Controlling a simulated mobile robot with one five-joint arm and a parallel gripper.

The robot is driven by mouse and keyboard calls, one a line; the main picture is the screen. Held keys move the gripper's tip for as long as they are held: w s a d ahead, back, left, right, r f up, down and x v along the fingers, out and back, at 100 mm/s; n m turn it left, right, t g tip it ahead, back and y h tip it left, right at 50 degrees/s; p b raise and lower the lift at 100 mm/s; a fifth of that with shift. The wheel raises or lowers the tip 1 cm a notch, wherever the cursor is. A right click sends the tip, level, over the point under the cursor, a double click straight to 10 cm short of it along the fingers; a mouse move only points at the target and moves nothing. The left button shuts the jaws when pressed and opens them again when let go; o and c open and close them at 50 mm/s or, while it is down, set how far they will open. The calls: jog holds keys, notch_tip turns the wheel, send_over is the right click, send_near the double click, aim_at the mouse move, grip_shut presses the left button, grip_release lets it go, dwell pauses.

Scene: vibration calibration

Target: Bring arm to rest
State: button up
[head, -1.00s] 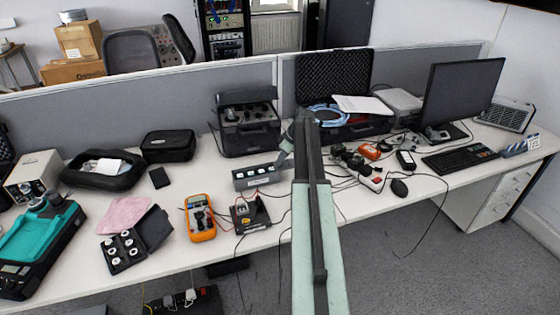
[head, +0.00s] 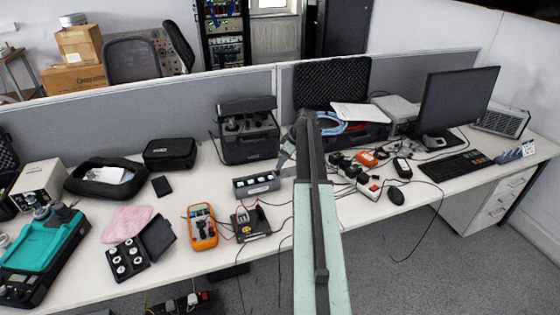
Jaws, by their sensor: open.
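My pale green and dark grey arm (head: 318,235) reaches from the bottom edge of the head view up over the middle of the long white desk (head: 285,205). My gripper (head: 283,162) shows as a small grey-green piece hanging down and left from the arm's far end. It is open and holds nothing that I can see. Its fingertips are small and hard to make out.
Left of the arm are an orange multimeter (head: 202,227), a small black meter (head: 250,222), a black case of weights (head: 140,249) and a teal instrument (head: 40,245). Right are plugs and cables (head: 367,180), a mouse (head: 396,197) and a monitor (head: 458,99). A grey partition (head: 140,105) runs behind.

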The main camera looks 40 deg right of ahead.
jog(key=p+v, duration=0.1)
jog(key=v, duration=0.1)
jog(key=shift+s+r, duration=0.1)
jog(key=shift+r, duration=0.2)
